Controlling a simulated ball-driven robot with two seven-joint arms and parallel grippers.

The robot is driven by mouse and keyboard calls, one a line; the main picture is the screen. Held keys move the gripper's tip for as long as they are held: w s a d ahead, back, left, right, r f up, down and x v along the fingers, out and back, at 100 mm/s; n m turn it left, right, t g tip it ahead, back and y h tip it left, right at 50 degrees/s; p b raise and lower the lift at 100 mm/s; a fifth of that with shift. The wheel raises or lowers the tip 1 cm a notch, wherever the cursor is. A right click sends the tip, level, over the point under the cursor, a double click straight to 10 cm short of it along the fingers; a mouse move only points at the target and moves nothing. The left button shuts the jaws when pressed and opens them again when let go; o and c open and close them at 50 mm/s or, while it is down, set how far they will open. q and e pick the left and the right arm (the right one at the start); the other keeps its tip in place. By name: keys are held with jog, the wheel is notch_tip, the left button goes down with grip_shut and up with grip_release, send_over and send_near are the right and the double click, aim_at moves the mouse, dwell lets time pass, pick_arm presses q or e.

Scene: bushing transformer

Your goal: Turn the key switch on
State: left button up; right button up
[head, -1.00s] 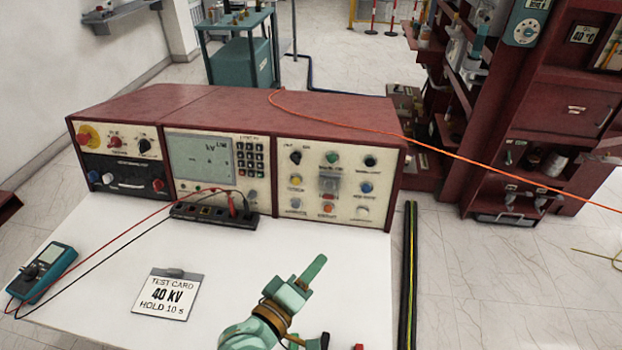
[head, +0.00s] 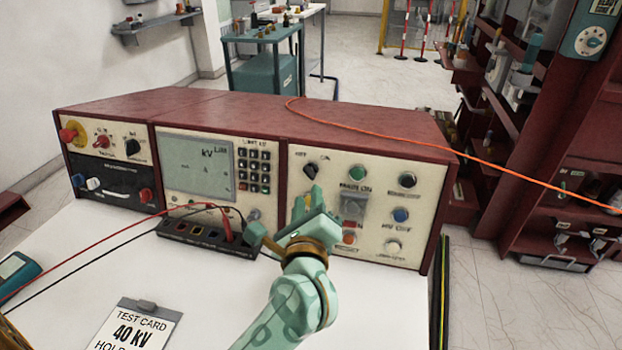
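The red test console (head: 290,110) stands on a white tabletop. Its right-hand cream panel has a black rotary switch (head: 311,170) at the upper left, with small labels above it that look like OFF and ON; it appears to be the key switch. I see no clear contact with the switch. The fingers and wrist hide the panel's lower left controls. My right gripper is not in view.
Near the switch are a green button (head: 357,173), a black knob (head: 407,180), a blue button (head: 400,214) and a covered button (head: 352,207). A terminal strip (head: 205,236) with red and black leads lies left of my wrist. A test card (head: 134,328) lies in front.

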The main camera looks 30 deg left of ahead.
aim_at(309, 176)
pick_arm(q)
jog(key=b+x, duration=0.1)
jog(key=x, duration=0.6)
jog(key=shift+w+a, duration=0.15)
jog(key=shift+w, duration=0.1)
jog(key=shift+c, duration=0.3)
grip_shut()
